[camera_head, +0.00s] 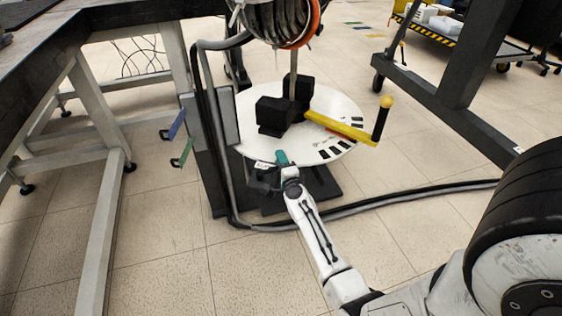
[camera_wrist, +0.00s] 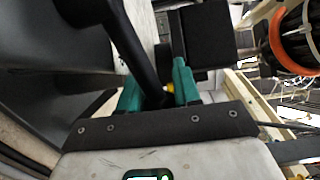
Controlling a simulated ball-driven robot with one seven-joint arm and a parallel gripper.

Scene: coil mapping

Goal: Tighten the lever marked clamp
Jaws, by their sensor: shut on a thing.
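In the wrist view, a black lever (camera_wrist: 132,45) runs down from the top between the teal fingers of my gripper (camera_wrist: 157,92). The gripper is shut on it. In the head view, my gripper (camera_head: 284,160) is at the near rim of a round white plate (camera_head: 245,115). A small white label (camera_head: 262,165) is just left of the fingers; its letters are too small to read surely. The lever's grasped part is hidden behind the fingers and wrist in the head view.
On the plate stand black blocks (camera_head: 272,112) and a yellow arm (camera_head: 340,128) with a black upright handle (camera_head: 380,120). A blue lever (camera_head: 176,125) and a green lever (camera_head: 183,153) stick out left. A coil with an orange rim (camera_head: 312,22) hangs above. Black cables (camera_head: 400,203) cross the floor.

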